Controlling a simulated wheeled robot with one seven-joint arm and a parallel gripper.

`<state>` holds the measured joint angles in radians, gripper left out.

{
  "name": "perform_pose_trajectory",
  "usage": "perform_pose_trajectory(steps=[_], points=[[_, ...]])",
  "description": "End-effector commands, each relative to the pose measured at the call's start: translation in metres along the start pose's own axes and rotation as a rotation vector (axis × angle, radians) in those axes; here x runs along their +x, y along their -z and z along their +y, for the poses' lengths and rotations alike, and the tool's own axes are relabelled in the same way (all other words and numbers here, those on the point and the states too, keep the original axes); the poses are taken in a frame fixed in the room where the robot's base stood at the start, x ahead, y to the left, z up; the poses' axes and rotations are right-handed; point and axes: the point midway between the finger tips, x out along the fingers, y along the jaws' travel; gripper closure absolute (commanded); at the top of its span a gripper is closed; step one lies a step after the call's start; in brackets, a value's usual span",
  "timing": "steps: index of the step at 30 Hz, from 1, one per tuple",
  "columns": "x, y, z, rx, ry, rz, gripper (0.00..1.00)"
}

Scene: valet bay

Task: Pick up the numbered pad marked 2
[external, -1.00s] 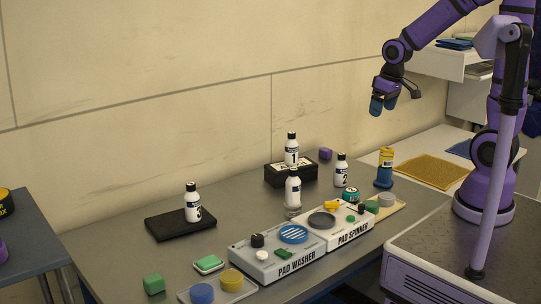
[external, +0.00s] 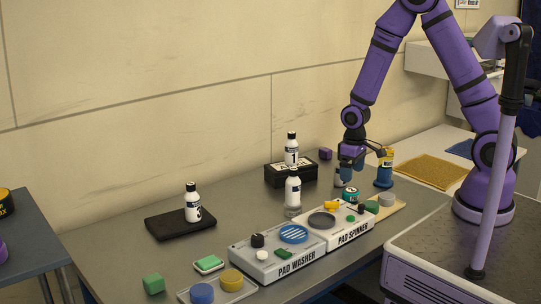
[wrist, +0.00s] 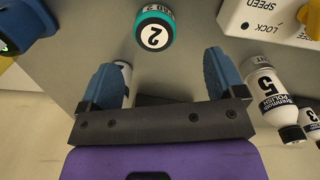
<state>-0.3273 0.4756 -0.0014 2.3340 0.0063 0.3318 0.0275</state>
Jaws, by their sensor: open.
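The pad marked 2 (wrist: 155,32) is a short round piece with a teal side and a white "2" label on black. It stands at the top middle of the wrist view, ahead of my fingers and apart from them. In the external view the pad (external: 350,194) sits behind the pad spinner, just below my gripper (external: 351,170). In the wrist view my gripper (wrist: 160,75) is open, its two blue fingers spread with nothing gripped between them. A white bottle (wrist: 124,72) is partly hidden behind the left finger.
The pad spinner (external: 345,232) and pad washer (external: 280,266) stand in front. A bottle marked 5 (wrist: 264,92) stands right of my fingers in the wrist view. A black box (external: 290,176) is further left.

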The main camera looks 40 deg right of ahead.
Motion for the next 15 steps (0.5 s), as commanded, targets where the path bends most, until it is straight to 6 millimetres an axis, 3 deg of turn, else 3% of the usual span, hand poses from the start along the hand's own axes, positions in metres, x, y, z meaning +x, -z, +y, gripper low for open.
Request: perform_pose_trajectory(steps=[6,15], points=[[0.027,-0.001,0.001,0.000,0.000,-0.003,0.11],[0.046,-0.001,0.004,0.002,0.000,-0.004,0.11]])
